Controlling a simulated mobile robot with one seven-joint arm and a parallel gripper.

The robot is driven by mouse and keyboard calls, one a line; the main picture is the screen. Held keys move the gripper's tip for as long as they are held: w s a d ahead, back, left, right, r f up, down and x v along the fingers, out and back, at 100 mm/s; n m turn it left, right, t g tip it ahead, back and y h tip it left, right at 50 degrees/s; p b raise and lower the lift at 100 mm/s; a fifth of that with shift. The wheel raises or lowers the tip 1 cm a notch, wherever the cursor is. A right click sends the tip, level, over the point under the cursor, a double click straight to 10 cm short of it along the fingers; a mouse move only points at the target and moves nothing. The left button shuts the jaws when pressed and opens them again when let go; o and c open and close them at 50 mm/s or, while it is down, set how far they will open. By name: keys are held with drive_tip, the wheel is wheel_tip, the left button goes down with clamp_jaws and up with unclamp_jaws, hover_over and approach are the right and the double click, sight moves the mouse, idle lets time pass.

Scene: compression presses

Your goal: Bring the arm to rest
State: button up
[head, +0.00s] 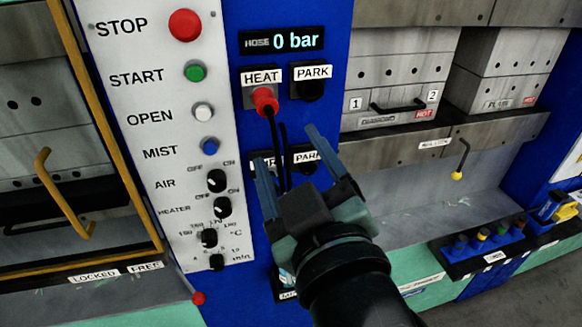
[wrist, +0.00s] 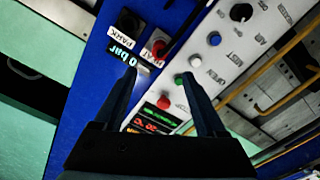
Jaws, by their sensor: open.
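My gripper (head: 287,160) is open and empty. In the head view it stands in front of the blue column (head: 240,110), just below a red plug (head: 265,100) in the socket labelled HEAT. In the wrist view my gripper's two fingers (wrist: 163,85) are spread wide, with nothing between them but the panel behind. My arm comes up from the bottom right of the head view. It hides part of the lower sockets and their labels.
A white control panel (head: 180,130) with buttons and knobs is at left, beside a yellow-framed press door (head: 95,130). A display (head: 282,41) reads 0 bar. At right are a press with HOT labels, a yellow-tipped lever (head: 458,174) and a dark rack (head: 490,240) with coloured items.

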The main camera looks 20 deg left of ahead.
drive_tip(key=shift+s+d, duration=0.1)
drive_tip(key=shift+s, duration=0.1)
idle(0.3)
drive_tip(key=s+d+r+m+t+h, duration=0.1)
drive_tip(key=d+r+m+t+h, duration=0.2)
drive_tip(key=r, duration=0.5)
drive_tip(key=s+d+r+m+t+h, duration=0.2)
drive_tip(key=d+r+m+t+h, duration=0.1)
drive_tip(key=r, duration=0.5)
drive_tip(key=s+d+r+m+t+h, duration=0.1)
drive_tip(key=d+r+m+t+h, duration=0.3)
drive_tip(key=r+m+t, duration=0.2)
wheel_tip(320, 180, up, 3)
drive_tip(key=shift+s+d+f+m, duration=0.15)
drive_tip(key=shift+d+f+m, duration=0.05)
drive_tip(key=shift+d+m, duration=0.2)
drive_tip(key=shift+f, duration=0.15)
